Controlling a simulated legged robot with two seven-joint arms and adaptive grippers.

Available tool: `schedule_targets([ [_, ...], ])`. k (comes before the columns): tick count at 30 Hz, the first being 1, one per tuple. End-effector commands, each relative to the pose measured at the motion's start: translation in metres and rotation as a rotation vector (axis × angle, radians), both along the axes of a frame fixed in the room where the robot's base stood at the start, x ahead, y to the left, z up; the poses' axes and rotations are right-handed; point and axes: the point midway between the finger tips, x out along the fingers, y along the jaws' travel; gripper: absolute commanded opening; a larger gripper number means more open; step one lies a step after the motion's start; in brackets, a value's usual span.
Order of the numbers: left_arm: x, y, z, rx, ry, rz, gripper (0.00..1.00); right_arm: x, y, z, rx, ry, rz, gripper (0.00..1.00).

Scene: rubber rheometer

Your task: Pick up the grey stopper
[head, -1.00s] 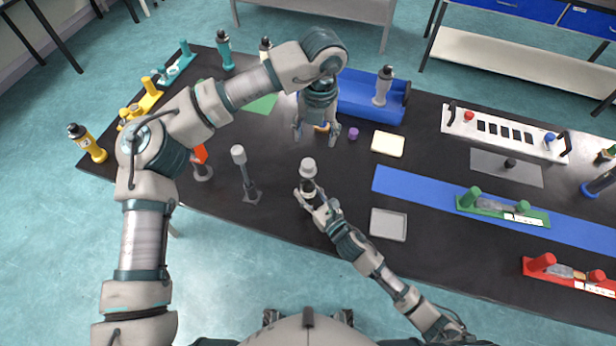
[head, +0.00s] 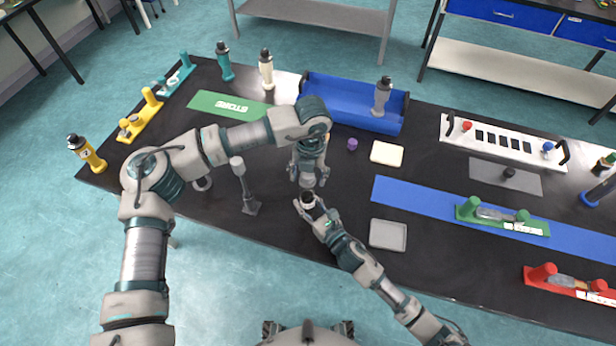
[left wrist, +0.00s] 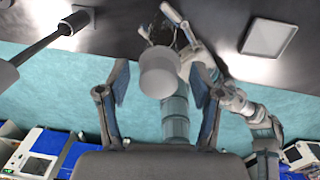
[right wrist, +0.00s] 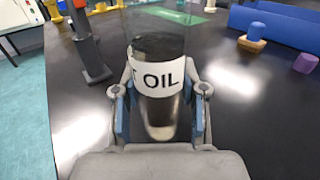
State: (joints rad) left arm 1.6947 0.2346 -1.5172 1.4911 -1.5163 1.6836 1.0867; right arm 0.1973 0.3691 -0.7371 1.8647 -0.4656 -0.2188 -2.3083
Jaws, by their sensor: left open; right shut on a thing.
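The grey stopper (head: 308,182) sits at the top of a bottle with a black upper part (head: 309,200). In the left wrist view the stopper (left wrist: 158,72) is a pale grey cylinder between the two fingers of my left gripper (left wrist: 160,85). My left gripper (head: 307,178) is open and points down over the bottle. Whether a finger touches the stopper cannot be told. My right gripper (right wrist: 160,100) is shut on the bottle, whose white label (right wrist: 160,82) reads "OIL". The stopper does not show clearly in the right wrist view.
A grey post on a foot (head: 243,185) stands left of the grippers. A grey tray (head: 388,234) lies to the right. Behind are a purple piece (head: 352,144), a cream pad (head: 387,153) and a blue bin (head: 340,110). A green mat (head: 230,106) lies back left.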

Motion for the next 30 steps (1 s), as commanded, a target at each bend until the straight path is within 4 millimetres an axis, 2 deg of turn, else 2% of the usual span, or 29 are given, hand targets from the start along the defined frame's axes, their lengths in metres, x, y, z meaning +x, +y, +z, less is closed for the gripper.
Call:
schedule_targets([
  [3,0.000,0.000,0.001,0.000,-0.001,0.000,0.66,0.000,0.000,-0.001,-0.001,0.002,0.000,0.03],
  [5,0.000,0.000,0.001,0.000,-0.001,0.000,0.54,0.000,0.000,-0.001,-0.001,0.002,0.000,0.03],
  [9,0.000,0.000,0.001,0.000,-0.001,0.001,0.18,0.000,0.000,-0.001,-0.001,0.002,0.000,0.03],
  [10,0.000,0.000,0.001,0.000,-0.001,0.001,0.16,0.000,0.000,-0.001,-0.001,0.002,-0.001,0.03],
  [20,0.001,0.000,0.004,0.001,-0.002,0.002,0.15,0.000,0.000,-0.001,0.000,0.002,-0.001,0.03],
  [23,0.001,0.000,0.017,-0.001,-0.004,0.002,0.15,0.000,0.000,-0.001,-0.001,0.002,-0.001,0.03],
  [24,0.001,0.000,0.024,0.000,-0.004,0.002,0.07,0.000,0.000,-0.001,-0.001,0.002,-0.001,0.03],
  [30,0.001,0.000,0.068,-0.001,-0.004,0.001,0.07,0.000,0.000,-0.001,-0.001,0.002,-0.001,0.03],
])
